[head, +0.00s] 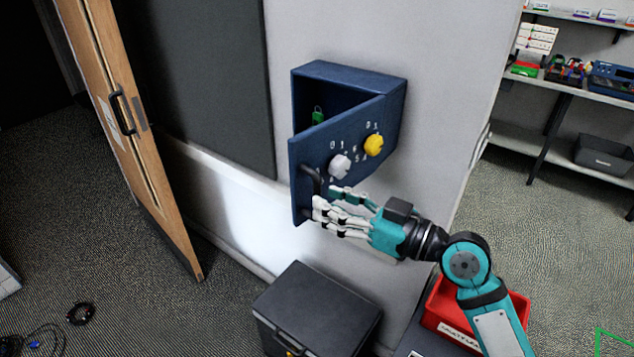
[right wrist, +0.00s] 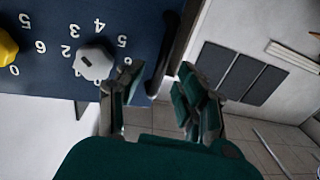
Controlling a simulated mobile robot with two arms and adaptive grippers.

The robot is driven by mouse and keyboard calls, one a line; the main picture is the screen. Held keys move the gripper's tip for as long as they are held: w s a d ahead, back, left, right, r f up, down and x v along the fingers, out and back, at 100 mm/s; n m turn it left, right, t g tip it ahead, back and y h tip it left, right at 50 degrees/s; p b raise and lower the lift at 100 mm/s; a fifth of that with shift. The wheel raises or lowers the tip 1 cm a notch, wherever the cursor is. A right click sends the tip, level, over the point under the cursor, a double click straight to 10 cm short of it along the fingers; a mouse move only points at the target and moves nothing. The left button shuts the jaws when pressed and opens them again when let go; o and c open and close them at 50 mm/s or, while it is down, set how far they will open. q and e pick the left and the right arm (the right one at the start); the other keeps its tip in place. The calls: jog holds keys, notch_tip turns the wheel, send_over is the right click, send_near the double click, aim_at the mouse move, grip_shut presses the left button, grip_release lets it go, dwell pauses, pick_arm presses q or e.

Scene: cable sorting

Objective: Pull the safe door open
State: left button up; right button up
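The dark blue safe (head: 352,76) is mounted on the wall, and its door (head: 318,146) stands partly open, swung outward from the left side. The door carries a white dial (head: 340,166), a yellow dial (head: 373,145) and a dark bar handle (head: 311,178) near its free edge. My right gripper (head: 325,212) is at the handle's lower end. In the right wrist view the handle (right wrist: 166,55) lies between the spread fingers of my right gripper (right wrist: 160,98), with gaps showing on both sides. My left gripper is not in view.
A small green item (head: 318,116) is inside the safe. A dark box (head: 318,308) stands on the floor below, with a red bin (head: 450,312) to its right. A wooden door (head: 150,150) is at left and shelves (head: 560,85) at right.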

jog(key=shift+p+x, duration=0.45)
jog(key=shift+x, duration=1.4)
grip_shut()
